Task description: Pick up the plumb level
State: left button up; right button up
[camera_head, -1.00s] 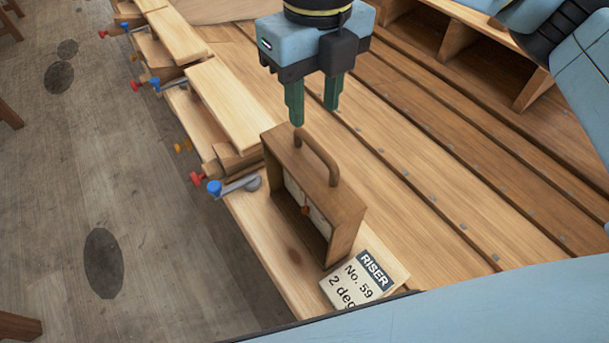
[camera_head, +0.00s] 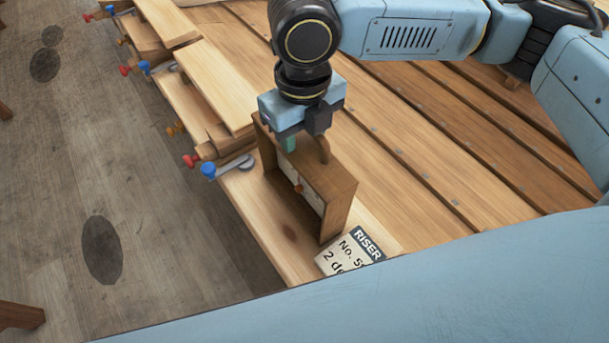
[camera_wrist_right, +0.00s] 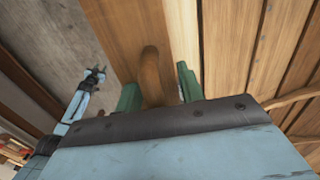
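The plumb level (camera_head: 334,190) is a brown wooden box frame with a pale panel and an arched handle (camera_head: 323,150) on top. It stands upright on the pale planking. My right gripper (camera_head: 304,143) is down at the handle, its body hiding part of it. In the right wrist view the handle (camera_wrist_right: 151,72) lies between the two green fingers of the right gripper (camera_wrist_right: 158,88). A gap shows on the right side of the handle, so the fingers look open around it.
A card marked RISER (camera_head: 349,252) lies in front of the level. A grey clamp with a blue knob (camera_head: 228,166) sits on the plank edge to its left. Raised plank laps run across the right. Floor (camera_head: 90,190) lies beyond the left edge.

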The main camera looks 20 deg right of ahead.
grip_shut()
dwell(1.4)
